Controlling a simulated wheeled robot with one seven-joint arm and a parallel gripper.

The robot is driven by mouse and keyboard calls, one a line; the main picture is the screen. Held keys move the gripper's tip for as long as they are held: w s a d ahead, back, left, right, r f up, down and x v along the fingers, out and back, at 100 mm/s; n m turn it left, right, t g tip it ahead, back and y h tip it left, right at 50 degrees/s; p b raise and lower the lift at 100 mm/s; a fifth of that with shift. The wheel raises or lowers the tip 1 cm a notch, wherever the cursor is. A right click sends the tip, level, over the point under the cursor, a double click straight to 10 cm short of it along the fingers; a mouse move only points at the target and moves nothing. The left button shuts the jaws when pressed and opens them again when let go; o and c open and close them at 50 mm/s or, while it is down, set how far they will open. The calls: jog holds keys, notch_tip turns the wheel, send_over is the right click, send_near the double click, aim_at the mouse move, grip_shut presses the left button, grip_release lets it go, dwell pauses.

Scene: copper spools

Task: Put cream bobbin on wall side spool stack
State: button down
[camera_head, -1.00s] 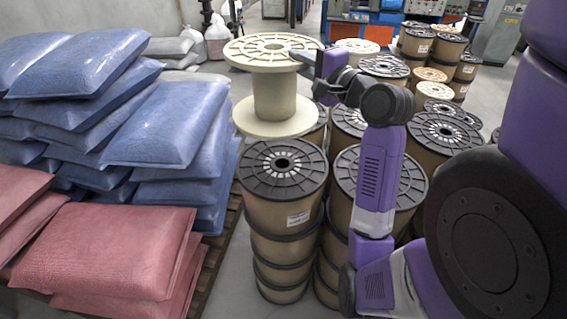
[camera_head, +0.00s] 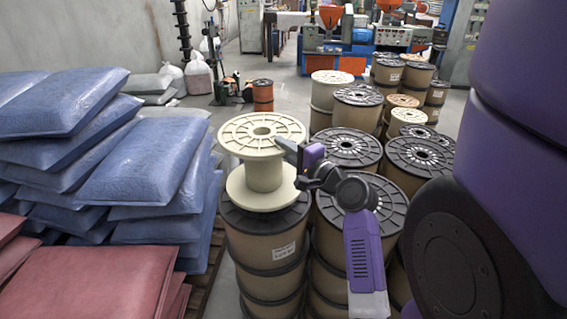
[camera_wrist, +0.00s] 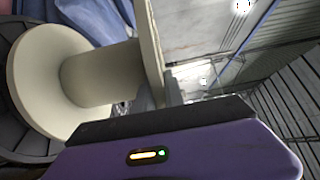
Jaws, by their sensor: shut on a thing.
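The cream bobbin (camera_head: 263,172) is upright over the wall side spool stack (camera_head: 266,250), whose top is a black slotted spool flange. Its lower flange covers most of that top; I cannot tell whether it rests on it or hangs just above. My gripper (camera_head: 291,151) is shut on the right edge of the bobbin's upper flange. In the wrist view the bobbin (camera_wrist: 95,75) lies sideways in the picture, with the black spool top (camera_wrist: 22,135) behind its lower flange. The fingertips are partly hidden there by the gripper body.
Blue sacks (camera_head: 150,170) are piled close on the left, with red sacks (camera_head: 90,285) in front. Another black-topped spool stack (camera_head: 335,210) stands close on the right, with more spools (camera_head: 355,110) behind. Open floor lies behind the bobbin towards the machines (camera_head: 350,50).

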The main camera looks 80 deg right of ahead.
jog(key=shift+f, duration=2.4)
jog(key=shift+f+b, duration=0.1)
jog(key=shift+b, duration=0.25)
jog(key=c, duration=1.4)
grip_release()
jog(key=shift+f, duration=0.1)
jog(key=shift+c, duration=0.2)
